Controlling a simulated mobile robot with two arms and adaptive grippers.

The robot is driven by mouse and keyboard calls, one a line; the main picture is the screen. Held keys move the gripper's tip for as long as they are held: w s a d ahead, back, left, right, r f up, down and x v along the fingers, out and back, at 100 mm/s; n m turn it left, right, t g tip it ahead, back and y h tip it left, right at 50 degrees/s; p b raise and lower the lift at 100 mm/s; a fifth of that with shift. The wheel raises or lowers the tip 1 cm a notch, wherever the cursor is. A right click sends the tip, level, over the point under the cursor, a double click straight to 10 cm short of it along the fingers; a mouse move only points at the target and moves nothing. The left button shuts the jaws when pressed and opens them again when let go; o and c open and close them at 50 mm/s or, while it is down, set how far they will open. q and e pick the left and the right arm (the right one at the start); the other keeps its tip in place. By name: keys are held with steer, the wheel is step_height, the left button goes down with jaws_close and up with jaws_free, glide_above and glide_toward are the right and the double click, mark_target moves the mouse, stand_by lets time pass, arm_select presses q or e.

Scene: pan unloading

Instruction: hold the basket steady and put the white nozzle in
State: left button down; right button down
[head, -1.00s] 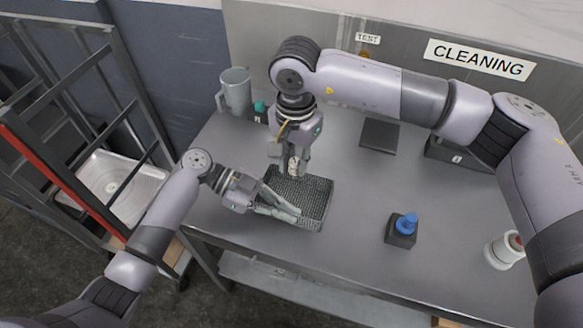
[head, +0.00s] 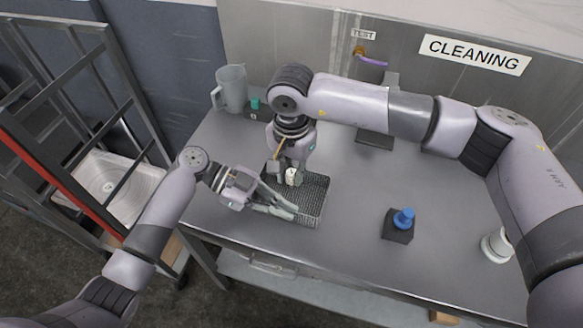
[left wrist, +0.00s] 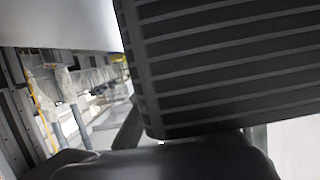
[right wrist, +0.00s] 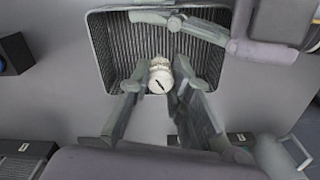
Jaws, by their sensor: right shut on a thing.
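The dark mesh basket (head: 313,201) stands on the grey table. Its ribbed inside shows in the right wrist view (right wrist: 118,45), and a dark ribbed surface fills much of the left wrist view (left wrist: 230,60). My right gripper (head: 291,180) points down over the basket, shut on the white nozzle (right wrist: 160,77), which also shows small between the fingertips in the head view (head: 291,176). My left gripper (head: 285,211) is at the basket's near left edge, its fingers along the rim. Whether they clamp the rim is hard to see.
A blue-topped piece on a dark block (head: 401,222) stands right of the basket. A grey jug (head: 231,90) is at the back left, a dark flat block (head: 375,138) at the back, and a white round object (head: 495,245) at the right. A metal rack (head: 60,110) stands left of the table.

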steer(key=shift+f, duration=0.1)
steer(key=shift+f, duration=1.4)
steer(key=c, duration=1.4)
jaws_free()
steer(key=shift+r, duration=0.15)
step_height(320, 180, up, 12)
steer(key=shift+f, duration=0.1)
arm_select(q)
steer(key=c, duration=1.7)
jaws_free()
